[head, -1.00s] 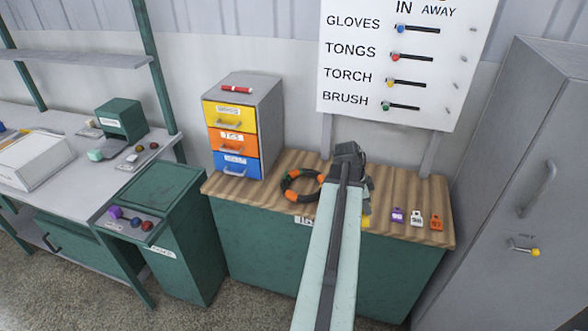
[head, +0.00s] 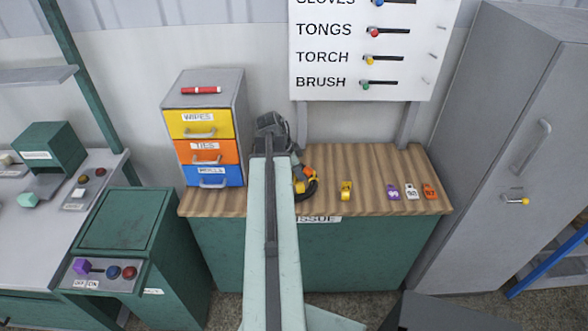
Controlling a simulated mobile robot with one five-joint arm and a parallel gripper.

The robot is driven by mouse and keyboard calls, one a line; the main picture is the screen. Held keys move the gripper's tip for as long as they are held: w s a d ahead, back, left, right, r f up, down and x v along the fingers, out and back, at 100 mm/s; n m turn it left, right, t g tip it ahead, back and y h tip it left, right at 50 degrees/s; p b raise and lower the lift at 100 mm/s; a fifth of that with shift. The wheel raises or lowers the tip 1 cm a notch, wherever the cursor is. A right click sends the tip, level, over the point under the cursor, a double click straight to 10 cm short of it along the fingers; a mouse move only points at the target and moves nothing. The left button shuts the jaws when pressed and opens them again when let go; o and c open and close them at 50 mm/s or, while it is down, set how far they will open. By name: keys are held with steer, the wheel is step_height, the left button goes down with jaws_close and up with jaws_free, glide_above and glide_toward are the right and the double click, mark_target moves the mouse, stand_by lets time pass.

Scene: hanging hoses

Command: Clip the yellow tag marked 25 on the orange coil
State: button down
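The orange coil (head: 311,176), a dark hose ring with orange bands, lies on the wooden top at centre; my arm hides its left part. A yellow tag (head: 346,190) lies on the wood just right of the coil, apart from it; its number is too small to read. Another small yellow patch (head: 299,187) shows at the coil, beside my arm; I cannot tell whether it is a tag. My gripper (head: 272,128) is at the far end of my arm, by the coil's upper left. Its fingertips are hidden, so I cannot see whether it holds anything.
A grey locker (head: 490,150) stands at right. The wood behind the tags is clear.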

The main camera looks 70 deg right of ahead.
mark_target(299, 182)
step_height(299, 182, up, 3)
steer(key=p, duration=0.2)
steer(key=shift+w+f+p, duration=0.1)
steer(key=shift+f+p, duration=0.1)
steer(key=shift+p, duration=0.1)
steer(key=shift+f+b, duration=0.3)
steer(key=shift+f, duration=0.1)
steer(key=shift+f, duration=0.1)
steer(key=shift+f+b, duration=1.75)
steer(key=shift+b, duration=0.2)
steer(key=shift+f, duration=0.2)
steer(key=shift+f+b, duration=1.05)
steer(key=shift+b, duration=0.2)
steer(key=shift+f+b, duration=0.6)
